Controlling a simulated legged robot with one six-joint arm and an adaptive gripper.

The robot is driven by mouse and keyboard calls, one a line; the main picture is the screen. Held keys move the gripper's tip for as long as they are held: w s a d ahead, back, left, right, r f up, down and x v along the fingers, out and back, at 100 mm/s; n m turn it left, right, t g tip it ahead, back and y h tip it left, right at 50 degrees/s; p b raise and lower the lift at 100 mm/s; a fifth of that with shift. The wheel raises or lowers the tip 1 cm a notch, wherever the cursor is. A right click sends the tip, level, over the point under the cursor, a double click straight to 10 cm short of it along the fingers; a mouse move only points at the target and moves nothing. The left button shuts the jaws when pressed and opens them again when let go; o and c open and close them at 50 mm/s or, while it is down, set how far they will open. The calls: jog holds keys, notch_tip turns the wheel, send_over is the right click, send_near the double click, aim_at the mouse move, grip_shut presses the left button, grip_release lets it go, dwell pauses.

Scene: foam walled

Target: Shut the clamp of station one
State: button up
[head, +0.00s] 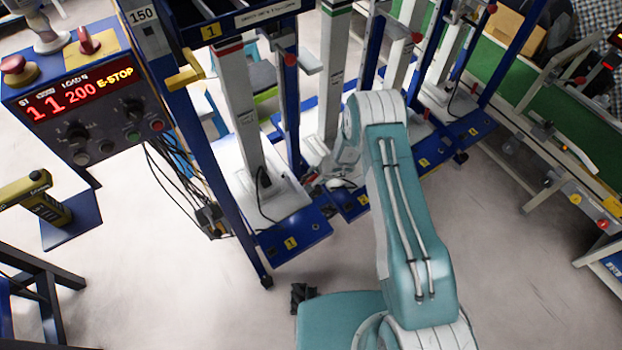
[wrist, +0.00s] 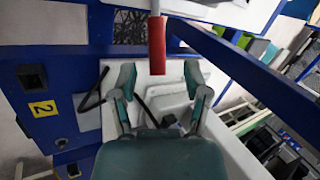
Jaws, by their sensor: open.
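Station one carries yellow "1" plates on its blue frame (head: 210,31) and base (head: 290,243). Its clamp has a red-tipped handle (head: 290,60) beside the white column, high on the frame; its latch state is unclear. My gripper (wrist: 158,80) is open and empty in the wrist view, fingers spread. A red handle (wrist: 157,45) on a pale rod shows between and beyond the fingertips, apparently without contact; I cannot tell which station it belongs to.
A base plate marked "2" (wrist: 42,108) shows in the wrist view. A blue beam (wrist: 250,65) crosses on the right. A control box (head: 80,100) with a red E-STOP display stands at the left, with loose cables (head: 180,175) beside it.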

aim_at(315, 178)
jog(key=x, duration=0.3)
jog(key=shift+w+d+f, duration=0.15)
jog(key=shift+d+f, duration=0.15)
jog(key=shift+f, duration=0.1)
jog(key=shift+w+a+f, duration=0.15)
jog(key=shift+a+f, duration=0.15)
jog(key=shift+f, duration=0.2)
jog(key=shift+a+f, duration=0.1)
jog(key=shift+a, duration=0.25)
jog(key=shift+d, duration=0.25)
grip_shut()
